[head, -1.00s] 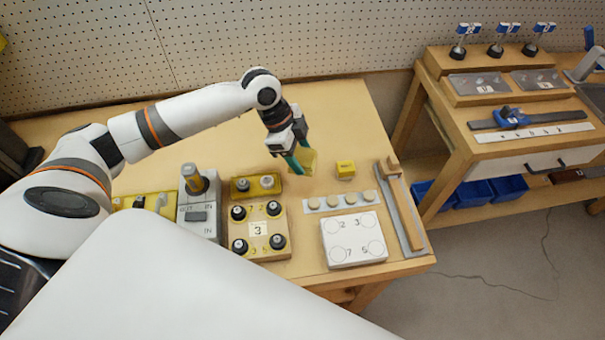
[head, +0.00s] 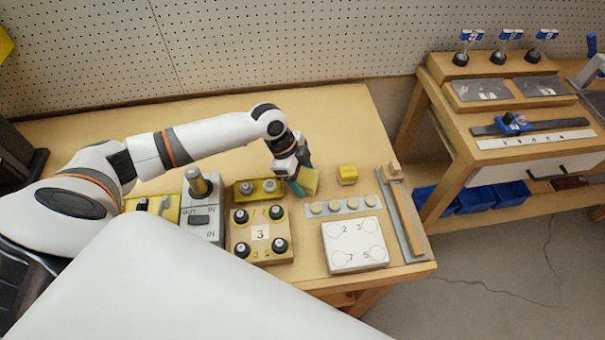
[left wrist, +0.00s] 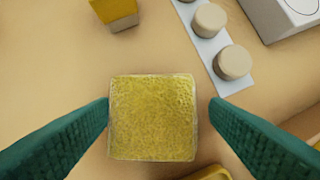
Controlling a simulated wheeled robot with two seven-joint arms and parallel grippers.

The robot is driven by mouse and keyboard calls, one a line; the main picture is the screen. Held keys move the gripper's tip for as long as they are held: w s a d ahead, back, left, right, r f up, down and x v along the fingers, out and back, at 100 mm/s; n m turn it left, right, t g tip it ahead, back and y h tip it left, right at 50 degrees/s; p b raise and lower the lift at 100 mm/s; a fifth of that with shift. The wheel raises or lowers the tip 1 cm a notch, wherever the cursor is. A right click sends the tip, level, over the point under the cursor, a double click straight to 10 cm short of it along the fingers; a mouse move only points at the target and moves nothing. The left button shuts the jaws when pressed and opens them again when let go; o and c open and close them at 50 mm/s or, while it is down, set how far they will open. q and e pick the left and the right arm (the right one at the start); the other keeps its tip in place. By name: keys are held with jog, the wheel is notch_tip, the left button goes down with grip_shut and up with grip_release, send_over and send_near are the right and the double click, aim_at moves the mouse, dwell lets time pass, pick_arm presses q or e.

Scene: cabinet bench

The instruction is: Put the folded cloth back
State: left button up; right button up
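The folded cloth is a yellow, rough-textured square pad (head: 312,182), right of the yellow two-knob block in the head view. In the left wrist view the cloth (left wrist: 152,118) lies between the two teal fingers. My left gripper (head: 297,186) is at the cloth, pointing down. In the left wrist view the gripper (left wrist: 159,103) is open around it: a narrow strip of bench shows between the cloth and the right finger, and the left finger is very close to its edge. The cloth's underside is hidden. My right gripper is not in view.
A yellow block (head: 347,174) and a strip of round pegs (head: 339,207) are close to the right. A numbered knob board (head: 260,233) and white numbered plate (head: 354,244) stand in front. The bench behind is clear. A second bench (head: 455,140) is at the right.

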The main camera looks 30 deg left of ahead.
pick_arm(q)
jog(key=shift+o, duration=0.6)
jog(key=shift+r, duration=0.3)
jog(key=b+v, duration=0.1)
jog(key=v, duration=1)
jog(key=shift+r, duration=0.35)
jog(key=shift+a+f, duration=0.1)
